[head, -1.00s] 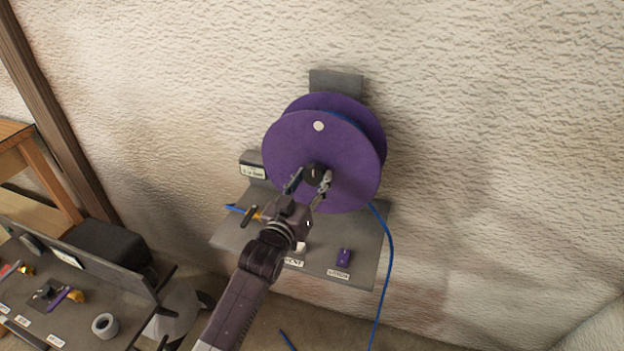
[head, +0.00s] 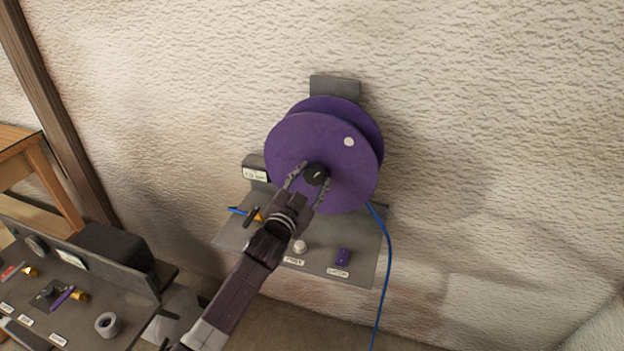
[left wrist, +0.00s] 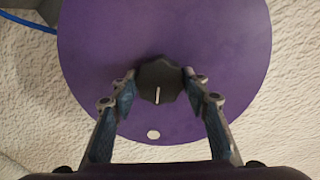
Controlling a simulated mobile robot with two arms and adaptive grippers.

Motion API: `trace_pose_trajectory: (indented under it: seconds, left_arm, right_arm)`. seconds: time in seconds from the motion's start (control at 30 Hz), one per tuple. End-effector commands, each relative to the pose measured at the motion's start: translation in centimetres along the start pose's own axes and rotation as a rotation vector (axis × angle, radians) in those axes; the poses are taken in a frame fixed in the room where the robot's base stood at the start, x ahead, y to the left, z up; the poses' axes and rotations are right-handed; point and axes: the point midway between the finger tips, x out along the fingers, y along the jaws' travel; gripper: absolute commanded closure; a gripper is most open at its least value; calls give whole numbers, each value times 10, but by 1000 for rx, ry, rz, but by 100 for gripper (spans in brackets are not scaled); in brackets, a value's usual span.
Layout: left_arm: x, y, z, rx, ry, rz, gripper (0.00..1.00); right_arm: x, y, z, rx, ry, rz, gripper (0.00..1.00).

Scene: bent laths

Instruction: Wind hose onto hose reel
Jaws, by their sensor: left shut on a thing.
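The purple hose reel (head: 315,140) is mounted on the wall, with a white dot on its front disc toward the upper right. My left gripper (head: 315,178) is shut on the black hub knob (head: 316,174) at the disc's centre. In the left wrist view the knob (left wrist: 158,82) sits between the two fingertips, and the disc (left wrist: 165,40) fills most of the picture. The blue hose (head: 386,260) leaves the reel at its lower right and hangs down past the shelf. My right gripper does not show.
A grey shelf (head: 365,258) under the reel carries a white knob (head: 300,246) and a purple block (head: 343,256). A dark workbench (head: 75,310) with tools and a grey ring (head: 107,325) stands at the lower left. The wall to the right is clear.

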Motion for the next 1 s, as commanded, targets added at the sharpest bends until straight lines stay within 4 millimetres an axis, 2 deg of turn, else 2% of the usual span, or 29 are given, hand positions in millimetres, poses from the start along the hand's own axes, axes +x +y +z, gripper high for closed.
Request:
trace_pose_trajectory:
  seconds: [1.0]
  left_arm:
    - [0,0,-2,967,-50,-7,100]
  right_arm:
    - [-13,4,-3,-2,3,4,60]
